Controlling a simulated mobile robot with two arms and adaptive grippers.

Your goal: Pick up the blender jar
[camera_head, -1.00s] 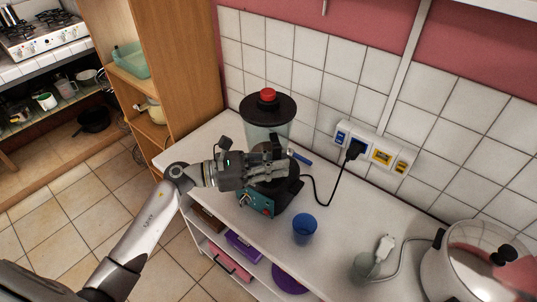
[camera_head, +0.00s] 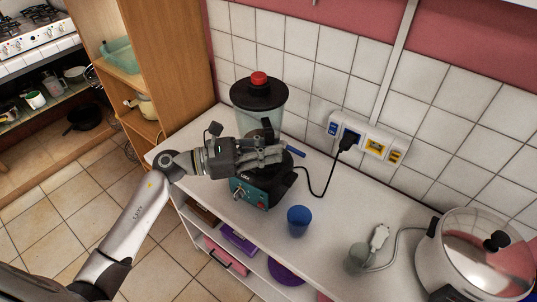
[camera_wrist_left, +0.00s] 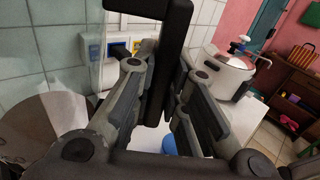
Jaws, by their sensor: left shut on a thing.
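The blender jar (camera_head: 273,108) is clear, with a black lid and a red cap, and stands upright over its teal and black base (camera_head: 255,190) on the white counter. My left gripper (camera_head: 268,155) is at the jar's front side, low on the jar, and hides part of it and of the base's top. In the left wrist view the black jar handle (camera_wrist_left: 173,50) passes between the two fingers, and the gripper is shut on it. Whether the jar sits on the base or just above it is hidden. My right gripper is not in view.
A blue cup (camera_head: 299,222) stands right of the base. A black cord runs from the base to the wall outlets (camera_head: 367,140). A steel pot (camera_head: 475,255) stands at the counter's right end. The tiled wall is close behind the jar; a wooden shelf (camera_head: 165,60) stands at left.

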